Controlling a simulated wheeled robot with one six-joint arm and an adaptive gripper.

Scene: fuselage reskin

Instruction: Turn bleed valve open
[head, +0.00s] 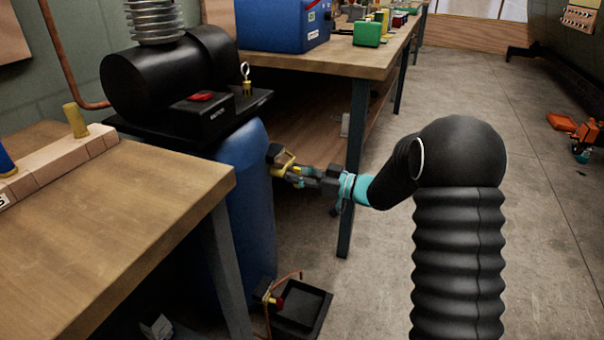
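A compressor with an upright blue tank (248,205) stands at the left centre. Low at the tank's foot is a small brass valve fitting with a red part (277,301), joined to a thin copper pipe, above a black tray (301,311). I cannot tell for sure that this fitting is the bleed valve. My gripper (284,169) is at the tank's upper right side, well above that fitting. Yellow and dark parts show at its fingertips, close to the tank. Whether the fingers touch or hold anything is too small to tell.
A wooden bench (110,220) stands at the near left, close beside the tank. A second bench (350,58) behind carries a blue box (283,22) and a green box (367,34). Its leg stands just behind my gripper. The floor at the right is mostly clear, with an orange item (574,128).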

